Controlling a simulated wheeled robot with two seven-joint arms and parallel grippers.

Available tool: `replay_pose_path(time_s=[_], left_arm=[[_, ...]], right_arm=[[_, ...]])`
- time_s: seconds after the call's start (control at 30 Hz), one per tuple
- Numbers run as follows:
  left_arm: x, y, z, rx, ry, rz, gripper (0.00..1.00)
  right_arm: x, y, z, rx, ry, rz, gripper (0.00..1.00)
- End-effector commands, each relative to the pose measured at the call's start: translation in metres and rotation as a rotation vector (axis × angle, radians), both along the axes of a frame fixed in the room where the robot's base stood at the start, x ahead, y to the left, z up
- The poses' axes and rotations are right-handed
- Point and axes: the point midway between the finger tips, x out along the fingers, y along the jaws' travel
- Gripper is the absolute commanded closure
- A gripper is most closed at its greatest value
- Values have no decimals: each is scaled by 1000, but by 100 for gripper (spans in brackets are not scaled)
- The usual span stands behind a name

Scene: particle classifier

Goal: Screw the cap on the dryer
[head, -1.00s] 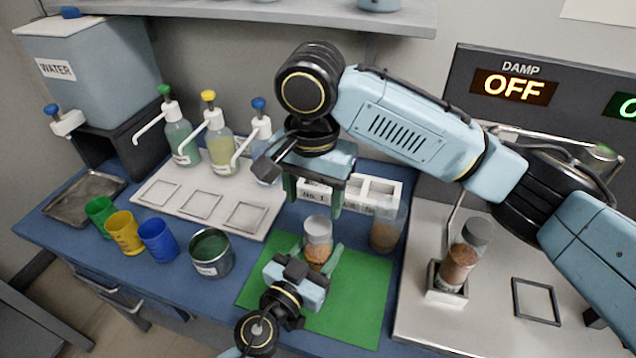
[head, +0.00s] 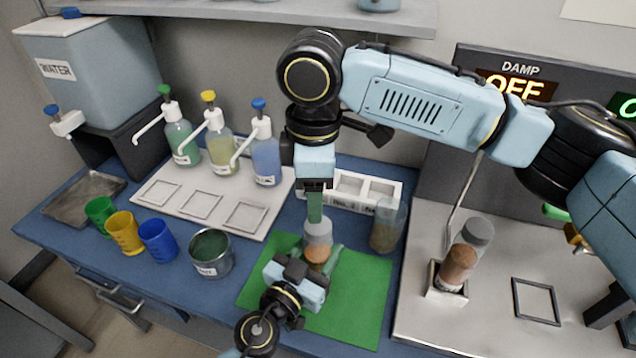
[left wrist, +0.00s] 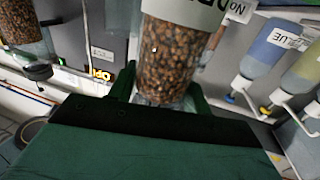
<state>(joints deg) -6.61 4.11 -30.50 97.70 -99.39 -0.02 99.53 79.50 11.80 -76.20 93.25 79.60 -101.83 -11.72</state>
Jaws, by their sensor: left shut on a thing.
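My left gripper (head: 318,265) is shut on a clear jar of brown granules (head: 317,256), held upright over the green mat. The left wrist view shows the jar (left wrist: 175,60) between the green fingers, with a white label. A pale grey, see-through upper part (head: 318,232) shows on top of the jar; I cannot tell whether it is a separate cap. My right gripper (head: 314,208) points down right above it, seen edge-on, so the gap between its fingers is hidden. It seems to be at the top's rim, but contact is unclear.
A similar jar (head: 463,262) leans in a holder on the metal plate (head: 490,310) at the right. Another clear container (head: 388,226) stands behind the green mat (head: 350,305), near a white rack (head: 345,200). Pump bottles, coloured cups and a tin (head: 211,254) are at the left.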

Motion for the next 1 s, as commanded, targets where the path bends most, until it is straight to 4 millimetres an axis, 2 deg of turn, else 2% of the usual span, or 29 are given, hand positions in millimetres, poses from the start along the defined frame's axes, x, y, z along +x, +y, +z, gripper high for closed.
replay_pose_path(time_s=[0.2,0.43,0.63,1.0], left_arm=[[0,0,-1,1,1,0,100],[0,0,-1,1,1,0,100],[0,0,-1,1,1,0,100],[0,0,-1,1,1,0,100]], right_arm=[[1,-3,3,-5,3,415,40],[0,-4,5,-7,7,736,40],[0,-5,6,-6,9,844,40],[0,-5,4,-6,9,852,40]])
